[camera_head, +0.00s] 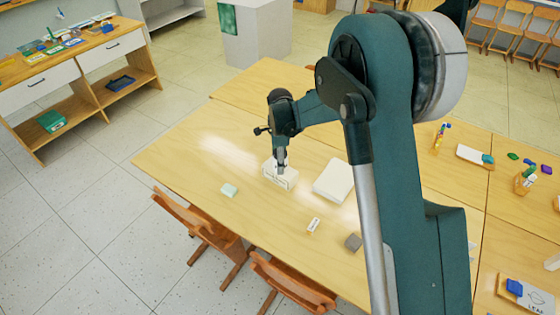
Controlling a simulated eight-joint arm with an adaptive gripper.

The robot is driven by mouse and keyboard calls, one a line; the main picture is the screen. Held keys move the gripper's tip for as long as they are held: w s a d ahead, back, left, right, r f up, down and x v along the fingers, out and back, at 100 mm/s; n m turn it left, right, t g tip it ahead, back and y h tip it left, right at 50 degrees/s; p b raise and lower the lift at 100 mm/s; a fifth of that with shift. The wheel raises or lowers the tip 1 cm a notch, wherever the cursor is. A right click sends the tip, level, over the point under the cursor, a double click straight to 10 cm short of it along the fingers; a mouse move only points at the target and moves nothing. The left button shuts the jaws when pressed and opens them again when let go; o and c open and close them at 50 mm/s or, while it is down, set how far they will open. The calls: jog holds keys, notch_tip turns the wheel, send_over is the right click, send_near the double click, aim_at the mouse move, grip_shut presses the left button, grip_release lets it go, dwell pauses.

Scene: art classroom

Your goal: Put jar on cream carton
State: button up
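My gripper (281,170) points down over the table, low at a small whitish box-like thing (269,176). The fingers overlap that thing in the picture, and I cannot tell whether they grip, touch or only hover over it. A larger cream box (334,180) lies flat just to the right, apart from the gripper. I cannot tell for certain which of these two is the cream carton. No jar can be made out clearly; one may be hidden at the fingers or too small to tell.
On the table (185,150) lie a mint-green block (229,190), a small white item (313,225) and a grey block (353,242). Chairs (195,220) stand at the front edge. My arm covers the table's right part. The table's left end is clear.

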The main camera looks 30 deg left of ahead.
jog(key=shift+r, duration=0.2)
notch_tip(320, 180, up, 12)
jog(key=shift+p, duration=0.5)
dwell(0.6)
dwell(0.3)
